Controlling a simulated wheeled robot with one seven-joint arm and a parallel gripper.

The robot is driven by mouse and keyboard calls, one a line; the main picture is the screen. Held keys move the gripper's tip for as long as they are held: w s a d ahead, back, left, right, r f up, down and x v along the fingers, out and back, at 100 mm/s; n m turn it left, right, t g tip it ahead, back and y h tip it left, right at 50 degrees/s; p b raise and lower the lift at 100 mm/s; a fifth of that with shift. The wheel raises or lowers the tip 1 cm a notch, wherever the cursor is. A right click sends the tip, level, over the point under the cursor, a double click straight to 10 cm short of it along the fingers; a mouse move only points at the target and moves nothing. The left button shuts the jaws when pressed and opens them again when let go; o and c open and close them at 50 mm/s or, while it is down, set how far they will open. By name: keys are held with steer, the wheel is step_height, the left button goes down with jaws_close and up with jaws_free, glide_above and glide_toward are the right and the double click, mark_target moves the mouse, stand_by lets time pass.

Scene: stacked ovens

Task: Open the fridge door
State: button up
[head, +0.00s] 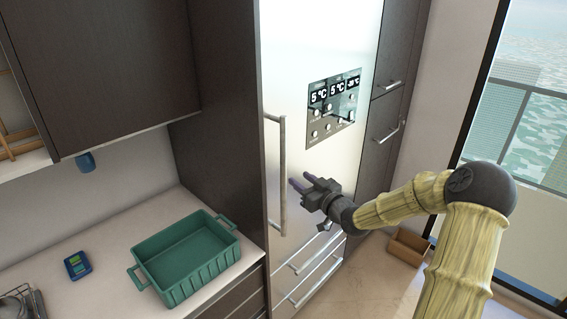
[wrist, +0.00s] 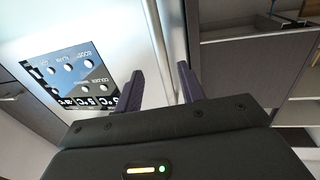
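The fridge door (head: 310,65) is a tall light steel panel, shut, with a dark display panel (head: 333,107) on it. Its long vertical handle (head: 282,175) runs along the door's left side. My gripper (head: 300,181) is open and empty, its purple-grey fingers pointing at the door just right of the handle. In the wrist view the two fingers of my gripper (wrist: 160,69) are spread apart, with a pale metal bar, seemingly the handle (wrist: 159,45), beyond the gap. I cannot tell exactly how far the fingertips are from it.
A green crate (head: 196,282) and a small blue device (head: 77,264) stand on the counter (head: 105,245) at left. Drawers with handles (head: 312,280) lie below the door. A brown box (head: 408,246) sits on the floor at right, near the window. The floor before the fridge looks clear.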

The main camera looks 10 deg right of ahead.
mark_target(285, 168)
steer(key=p+x, duration=0.3)
steer(key=x, duration=0.7)
steer(key=shift+f+p, duration=0.1)
steer(key=shift+p, duration=0.3)
steer(key=shift+s, duration=0.1)
jaws_close()
